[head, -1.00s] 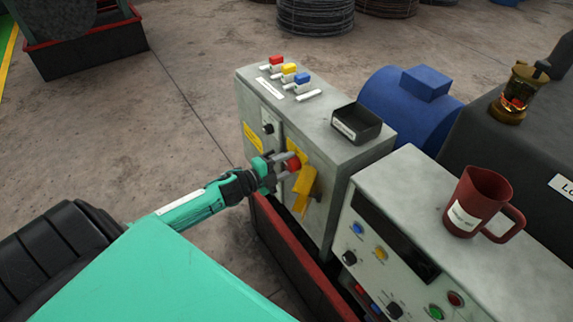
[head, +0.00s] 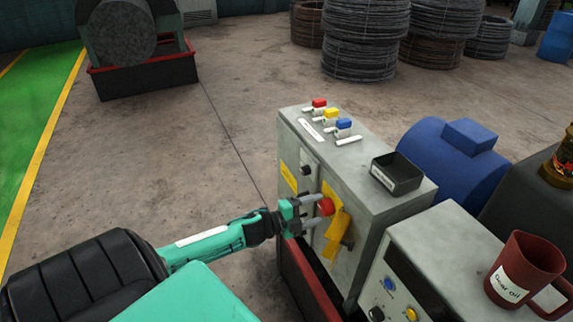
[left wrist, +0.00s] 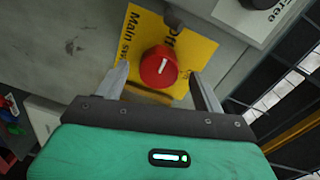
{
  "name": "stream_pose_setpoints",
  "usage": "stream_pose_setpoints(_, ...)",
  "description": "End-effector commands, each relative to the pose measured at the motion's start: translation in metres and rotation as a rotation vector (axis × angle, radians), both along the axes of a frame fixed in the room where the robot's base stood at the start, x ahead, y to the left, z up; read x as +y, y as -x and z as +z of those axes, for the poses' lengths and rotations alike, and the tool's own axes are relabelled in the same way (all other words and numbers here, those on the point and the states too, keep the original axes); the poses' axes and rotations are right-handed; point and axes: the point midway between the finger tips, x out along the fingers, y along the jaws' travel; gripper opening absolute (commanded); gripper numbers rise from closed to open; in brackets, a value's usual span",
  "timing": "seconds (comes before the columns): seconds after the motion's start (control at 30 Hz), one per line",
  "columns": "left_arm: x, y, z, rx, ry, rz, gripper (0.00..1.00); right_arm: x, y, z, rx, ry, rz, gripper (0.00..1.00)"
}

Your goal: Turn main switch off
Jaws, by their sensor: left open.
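The main switch (left wrist: 160,66) is a red round knob with a white pointer mark, set on a yellow plate (left wrist: 197,50) on the grey cabinet. Part of the plate's lettering reads "Main sw", and the rest is partly hidden. In the head view the red knob (head: 326,206) is on the cabinet's front face. My left gripper (head: 317,210) is open, with its fingers on either side of the knob. In the left wrist view the gripper (left wrist: 160,85) has one finger to each side of the knob, with gaps visible. My right gripper is not in view.
The grey cabinet (head: 385,222) carries red, yellow and blue clips and a black tray (head: 397,175) on top. A control box (head: 440,240) with a red mug (head: 523,268) stands at right. A blue motor (head: 445,160) is behind. Floor to the left is clear.

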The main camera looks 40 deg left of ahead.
Motion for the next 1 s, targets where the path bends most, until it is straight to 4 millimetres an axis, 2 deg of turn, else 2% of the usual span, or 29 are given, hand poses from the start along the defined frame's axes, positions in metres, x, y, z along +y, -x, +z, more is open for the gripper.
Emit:
stream_pose_setpoints(0.6,0.033,0.080,0.003,0.002,0.000,0.001,0.69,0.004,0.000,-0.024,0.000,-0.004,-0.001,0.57)
stream_pose_setpoints(0.8,0.041,0.098,0.005,0.002,0.001,0.001,0.69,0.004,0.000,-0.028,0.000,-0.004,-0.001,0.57)
stream_pose_setpoints(1.0,0.044,0.105,0.007,0.001,0.002,0.001,0.69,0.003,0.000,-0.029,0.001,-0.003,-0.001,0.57)
